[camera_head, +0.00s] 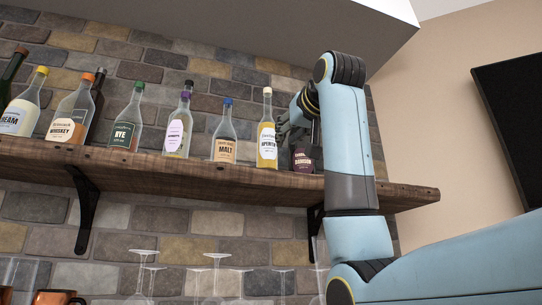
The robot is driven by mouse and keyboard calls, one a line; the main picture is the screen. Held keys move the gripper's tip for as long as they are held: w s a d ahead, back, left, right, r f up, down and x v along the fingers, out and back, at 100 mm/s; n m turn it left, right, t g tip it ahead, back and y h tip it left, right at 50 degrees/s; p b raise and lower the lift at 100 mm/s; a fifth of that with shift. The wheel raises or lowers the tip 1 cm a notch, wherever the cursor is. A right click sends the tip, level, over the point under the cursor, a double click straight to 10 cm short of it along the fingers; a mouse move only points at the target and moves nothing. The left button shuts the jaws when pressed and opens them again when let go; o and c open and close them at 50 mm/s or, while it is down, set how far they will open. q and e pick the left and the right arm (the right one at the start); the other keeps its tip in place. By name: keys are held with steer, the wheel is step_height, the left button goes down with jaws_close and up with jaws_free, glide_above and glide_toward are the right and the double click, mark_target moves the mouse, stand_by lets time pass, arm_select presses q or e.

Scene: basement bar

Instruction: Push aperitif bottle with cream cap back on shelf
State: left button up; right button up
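The aperitif bottle with the cream cap (267,140) stands upright on the wooden shelf (170,173), near its front edge. It holds yellow liquid and has a white label. My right gripper (284,128) is dark and sits just right of the bottle at the height of its upper body. Its fingers are partly hidden by my blue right arm, so I cannot tell if they are open or touching the bottle. My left gripper is not in view.
A dark damson bottle (303,159) stands close behind my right arm. A malt bottle (225,138) is to the left, with a rye bottle (127,122), a whiskey bottle (71,115) and others beyond. Glasses (214,278) hang or stand below the shelf.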

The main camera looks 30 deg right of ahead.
glide_toward(270, 157)
steer(key=x, duration=0.4)
steer(key=shift+w+d+p, duration=0.25)
steer(key=shift+w+p, duration=0.15)
steer(key=shift+w, duration=0.15)
steer(key=shift+w, duration=0.15)
steer(key=shift+x, duration=1.3)
steer(key=shift+w, duration=0.2)
